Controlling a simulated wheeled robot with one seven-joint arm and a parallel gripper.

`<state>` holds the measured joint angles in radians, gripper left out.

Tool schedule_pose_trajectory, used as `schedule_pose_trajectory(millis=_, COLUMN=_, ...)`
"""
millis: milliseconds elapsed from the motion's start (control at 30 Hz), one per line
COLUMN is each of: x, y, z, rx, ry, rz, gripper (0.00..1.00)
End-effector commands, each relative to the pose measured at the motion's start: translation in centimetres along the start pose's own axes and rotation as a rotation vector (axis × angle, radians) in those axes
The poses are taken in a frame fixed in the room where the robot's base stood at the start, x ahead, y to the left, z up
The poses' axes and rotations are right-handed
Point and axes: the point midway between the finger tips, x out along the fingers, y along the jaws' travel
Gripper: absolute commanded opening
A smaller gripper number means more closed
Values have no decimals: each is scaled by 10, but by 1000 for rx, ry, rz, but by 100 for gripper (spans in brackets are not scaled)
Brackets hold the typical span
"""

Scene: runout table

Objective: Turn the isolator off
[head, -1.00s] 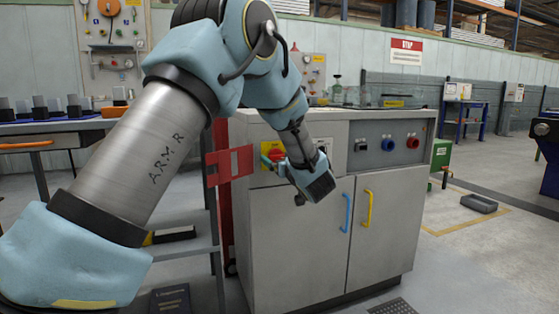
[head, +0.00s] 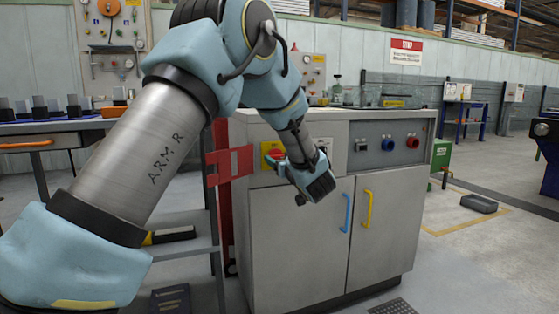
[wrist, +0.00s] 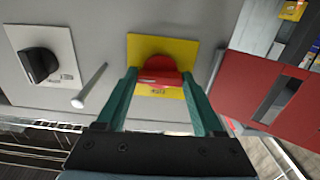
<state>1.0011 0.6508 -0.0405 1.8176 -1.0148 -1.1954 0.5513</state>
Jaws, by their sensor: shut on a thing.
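The isolator is a red rotary knob (wrist: 160,72) on a yellow plate (wrist: 178,48) on the grey cabinet's front. In the head view the yellow plate (head: 265,148) shows at the cabinet's upper left, with the knob partly covered by my gripper. My gripper (wrist: 160,78) has its two teal fingers on either side of the knob and is shut on it. In the head view my gripper (head: 277,162) reaches the plate from the right. The printing on the plate is too small to read, and the knob's set position is unclear.
A black knob (wrist: 36,64) on a white plate and a pale rod (wrist: 88,86) are left of my fingers in the wrist view. A red slotted panel (head: 229,164) stands beside the isolator. The cabinet has blue (head: 346,212) and yellow (head: 367,208) door handles.

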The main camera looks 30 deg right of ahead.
Motion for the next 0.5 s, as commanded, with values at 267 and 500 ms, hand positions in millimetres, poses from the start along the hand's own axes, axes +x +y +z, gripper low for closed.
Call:
schedule_pose_trajectory(millis=267, x=0, y=0, z=2, rx=-140, ry=0, rz=0, gripper=13)
schedule_pose_trajectory(millis=500, x=0, y=0, z=3, rx=-353, ry=-1, rz=0, gripper=13)
